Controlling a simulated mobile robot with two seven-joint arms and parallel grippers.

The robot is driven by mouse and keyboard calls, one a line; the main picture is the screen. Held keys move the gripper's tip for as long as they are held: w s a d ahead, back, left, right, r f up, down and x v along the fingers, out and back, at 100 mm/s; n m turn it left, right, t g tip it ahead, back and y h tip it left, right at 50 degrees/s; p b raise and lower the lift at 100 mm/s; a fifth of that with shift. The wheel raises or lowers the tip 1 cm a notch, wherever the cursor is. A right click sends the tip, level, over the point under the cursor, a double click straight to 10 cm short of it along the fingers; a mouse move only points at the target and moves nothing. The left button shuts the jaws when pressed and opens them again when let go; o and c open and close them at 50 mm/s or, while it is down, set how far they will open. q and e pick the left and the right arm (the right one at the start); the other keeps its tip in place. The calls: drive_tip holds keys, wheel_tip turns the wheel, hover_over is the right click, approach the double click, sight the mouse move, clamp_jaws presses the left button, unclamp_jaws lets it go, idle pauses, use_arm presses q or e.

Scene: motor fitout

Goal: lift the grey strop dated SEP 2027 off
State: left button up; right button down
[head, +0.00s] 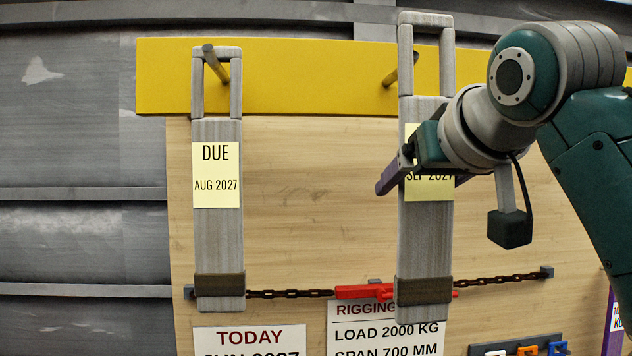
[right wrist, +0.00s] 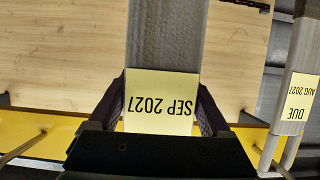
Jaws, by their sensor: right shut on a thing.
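The grey strop dated SEP 2027 (head: 425,235) hangs upright at the centre right in the head view, its yellow tag (head: 430,188) partly covered by my gripper. My right gripper (head: 420,165) is shut across the strop at the tag. In the right wrist view the strop (right wrist: 165,40) lies between both fingers (right wrist: 160,105). A peg (head: 389,80) shows beside and inside its top loop; whether the loop still bears on it I cannot tell. The strop's top sits higher than that of the strop dated AUG 2027 (head: 217,245), which hangs on its own peg (head: 208,50). My left gripper is out of view.
A yellow rail (head: 300,85) crosses the top of the wooden board (head: 320,190). A rusty chain (head: 290,294) with a red fitting (head: 365,292) runs behind the strop's lower end. Signs (head: 250,340) and a rack of coloured parts (head: 525,350) are below.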

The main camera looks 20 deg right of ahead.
sight(428, 191)
drive_tip(key=shift+s+a+r, duration=0.1)
drive_tip(key=shift+s+a, duration=0.15)
drive_tip(key=shift+s, duration=0.7)
drive_tip(key=shift+s+a+f, duration=0.1)
drive_tip(key=shift+s+a, duration=0.1)
drive_tip(key=shift+s, duration=0.7)
drive_tip(key=shift+s+a+r, duration=0.1)
drive_tip(key=shift+s+a, duration=0.15)
drive_tip(key=shift+s, duration=0.7)
drive_tip(key=shift+a, duration=0.1)
